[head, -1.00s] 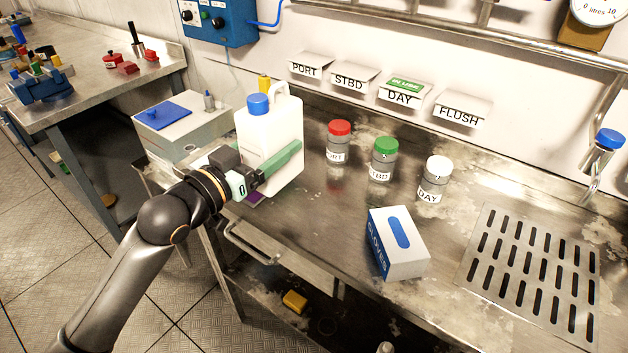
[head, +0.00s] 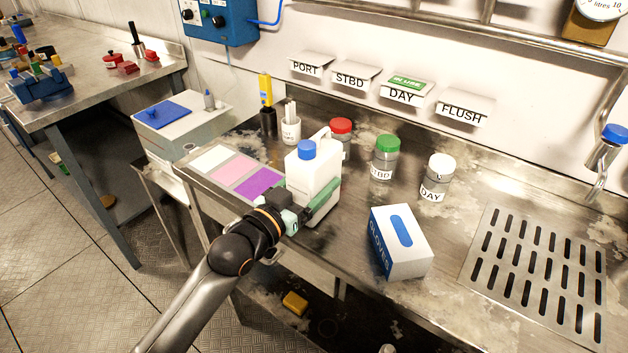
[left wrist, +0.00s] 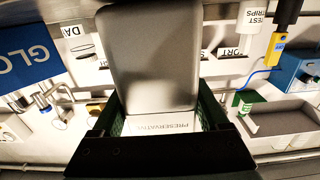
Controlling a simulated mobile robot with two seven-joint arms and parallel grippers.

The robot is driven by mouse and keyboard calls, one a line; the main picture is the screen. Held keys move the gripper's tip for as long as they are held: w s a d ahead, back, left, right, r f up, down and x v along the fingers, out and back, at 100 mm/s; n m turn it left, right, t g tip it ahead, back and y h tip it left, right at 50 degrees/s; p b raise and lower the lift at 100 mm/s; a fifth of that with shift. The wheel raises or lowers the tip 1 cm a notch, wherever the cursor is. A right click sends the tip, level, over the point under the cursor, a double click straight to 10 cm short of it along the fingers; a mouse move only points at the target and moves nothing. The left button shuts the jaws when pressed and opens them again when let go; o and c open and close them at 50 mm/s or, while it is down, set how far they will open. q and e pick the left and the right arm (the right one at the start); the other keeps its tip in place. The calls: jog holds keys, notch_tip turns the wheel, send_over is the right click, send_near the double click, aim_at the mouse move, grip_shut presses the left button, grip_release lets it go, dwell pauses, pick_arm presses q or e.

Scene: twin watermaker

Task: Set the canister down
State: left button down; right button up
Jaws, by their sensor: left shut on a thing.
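The canister (head: 314,173) is a white jug with a blue cap and a handle. It is upright at the bench's front edge, just right of the purple patch. I cannot tell whether its base touches the bench. My left gripper (head: 318,205) is shut on its lower part, with green fingers along its sides. In the left wrist view the canister (left wrist: 150,60) fills the middle between the fingers, and part of a label reading like "PRESERVATIVE" shows. My right gripper is not in view.
A glove box (head: 400,242) is to the right, beside a slotted drain (head: 530,260).

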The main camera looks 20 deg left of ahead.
pick_arm(q)
jog(key=shift+r, duration=0.2)
jog(key=shift+c, duration=1.6)
grip_release()
jog(key=shift+f, duration=0.3)
jog(key=o, duration=0.3)
jog(key=shift+s+r, duration=0.1)
jog(key=shift+r, duration=0.1)
jog(key=v, duration=1.2)
